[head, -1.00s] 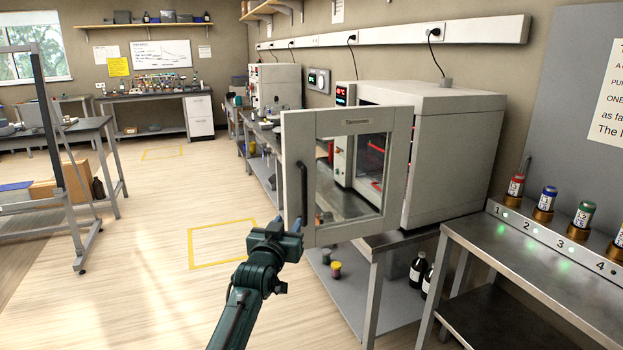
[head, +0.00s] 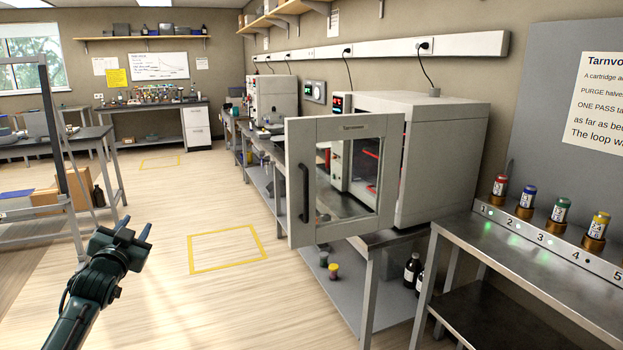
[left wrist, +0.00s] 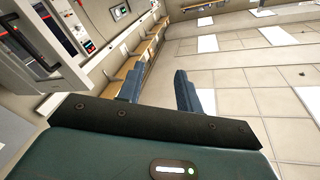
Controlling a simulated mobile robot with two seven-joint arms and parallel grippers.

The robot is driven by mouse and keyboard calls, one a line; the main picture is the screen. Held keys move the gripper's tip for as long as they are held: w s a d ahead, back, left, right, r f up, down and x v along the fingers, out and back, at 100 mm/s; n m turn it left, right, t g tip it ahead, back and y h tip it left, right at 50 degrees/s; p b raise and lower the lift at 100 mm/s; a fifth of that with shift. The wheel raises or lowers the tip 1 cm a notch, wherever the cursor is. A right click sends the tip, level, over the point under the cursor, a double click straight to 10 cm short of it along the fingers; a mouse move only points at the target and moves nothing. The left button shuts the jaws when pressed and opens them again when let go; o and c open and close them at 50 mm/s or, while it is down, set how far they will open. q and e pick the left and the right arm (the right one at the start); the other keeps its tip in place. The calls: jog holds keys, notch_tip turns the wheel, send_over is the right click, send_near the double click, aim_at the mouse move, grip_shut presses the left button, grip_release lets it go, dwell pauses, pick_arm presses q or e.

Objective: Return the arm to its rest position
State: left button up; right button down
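My left gripper (head: 134,232) is at the lower left of the head view, over open floor and well apart from the oven door. Its two fingers stand apart with nothing between them, as the left wrist view also shows (left wrist: 158,88). The oven (head: 440,150) stands on the bench at the right with its windowed door (head: 390,185) swung open towards me. The door's dark handle (head: 304,192) is free of my gripper. The door also shows at the upper left of the left wrist view (left wrist: 32,35). My right gripper is not in view.
A steel table (head: 500,255) at the right bears a row of numbered sockets with coloured cartridges (head: 526,200). A steel frame (head: 62,150) and a side table (head: 60,138) stand at the left. The floor around the yellow square (head: 228,248) is clear.

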pick_arm(q)
jog(key=s+a+r+g+y, duration=0.1)
jog(key=s+a+r+y, duration=0.1)
jog(key=a, duration=0.4)
jog(key=s+a+r+y, duration=0.1)
jog(key=s+a+r, duration=0.1)
jog(key=a, duration=0.4)
jog(key=s+d+f+g+h, duration=0.15)
jog(key=s+d+f, duration=0.25)
jog(key=d+f, duration=0.4)
jog(key=s+d+f+m+g+h, duration=0.15)
jog(key=s+d+f, duration=0.3)
jog(key=f, duration=0.45)
jog(key=s+d+f+n+g+h, duration=0.1)
jog(key=s+d+f+h, duration=0.15)
jog(key=d+f, duration=0.55)
jog(key=s+d+f+g+h, duration=0.1)
jog(key=s+d+f, duration=0.2)
jog(key=s+d, duration=0.2)
jog(key=s+d+f+n+g, duration=0.1)
jog(key=s+d+f, duration=0.2)
jog(key=s, duration=0.9)
jog(key=s+d+f+n+g+h, duration=0.1)
jog(key=s+d+f, duration=0.3)
jog(key=s+d, duration=0.4)
jog(key=shift+s+d+h, duration=0.2)
jog(key=shift+d+h, duration=0.05)
jog(key=shift+h, duration=0.1)
